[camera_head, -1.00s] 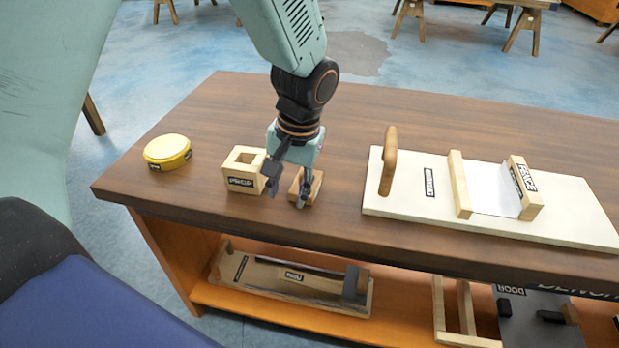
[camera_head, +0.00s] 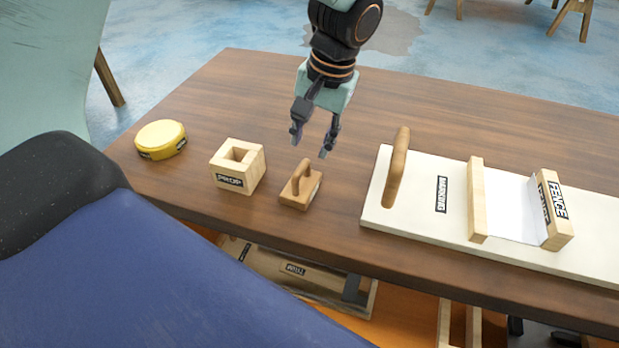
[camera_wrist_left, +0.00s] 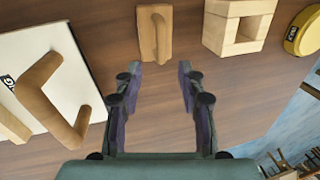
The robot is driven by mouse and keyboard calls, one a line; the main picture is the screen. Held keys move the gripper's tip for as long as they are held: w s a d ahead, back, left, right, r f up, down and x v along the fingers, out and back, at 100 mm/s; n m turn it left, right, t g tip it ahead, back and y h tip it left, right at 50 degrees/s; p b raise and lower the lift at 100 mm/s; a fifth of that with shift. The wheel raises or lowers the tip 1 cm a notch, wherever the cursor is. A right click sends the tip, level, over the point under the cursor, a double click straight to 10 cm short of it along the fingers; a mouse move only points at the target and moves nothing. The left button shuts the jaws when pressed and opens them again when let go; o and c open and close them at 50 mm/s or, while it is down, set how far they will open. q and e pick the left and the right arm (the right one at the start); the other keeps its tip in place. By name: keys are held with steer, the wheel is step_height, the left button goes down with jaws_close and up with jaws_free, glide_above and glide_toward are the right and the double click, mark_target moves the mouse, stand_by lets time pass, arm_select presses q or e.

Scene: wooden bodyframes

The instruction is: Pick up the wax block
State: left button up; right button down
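No label reading "wax" can be made out. A small wooden block with an upright handle (camera_head: 300,188) sits on the table; it also shows in the left wrist view (camera_wrist_left: 154,32). A yellow round piece (camera_head: 161,139) with a small dark label lies at the table's left end, and its edge shows in the left wrist view (camera_wrist_left: 304,30). My left gripper (camera_head: 311,143) is open and empty, apart from the handled block and just behind it in the head view. In the left wrist view the handled block lies ahead of the open fingers (camera_wrist_left: 158,75). My right gripper is not in view.
A hollow wooden cube marked PROP (camera_head: 238,168) stands between the yellow piece and the handled block. A pale board (camera_head: 420,205) with a wooden handle and a FENCE block (camera_head: 556,208) lies to the right. The table (camera_head: 240,85) is bare behind these.

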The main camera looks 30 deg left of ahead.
mark_target(302, 167)
arm_select(q)
steer(key=f, duration=0.1)
steer(key=s+a+f+b, duration=0.1)
steer(key=shift+s+a+f, duration=0.1)
steer(key=shift+s+f, duration=0.05)
steer(key=shift+f, duration=0.15)
steer(key=x, duration=0.2)
steer(key=d+b+x, duration=0.1)
steer(key=x, duration=0.1)
steer(key=shift+s+f+b, duration=0.1)
steer(key=shift+f+b, duration=0.1)
steer(key=shift+b, duration=0.1)
steer(key=shift+s+a+f, duration=0.1)
steer(key=shift+a+f, duration=0.15)
steer(key=shift+f, duration=0.1)
steer(key=shift+a, duration=0.1)
steer(key=shift+d, duration=0.2)
steer(key=shift+c, duration=1)
steer(key=shift+a, duration=0.15)
steer(key=c, duration=0.6)
jaws_close()
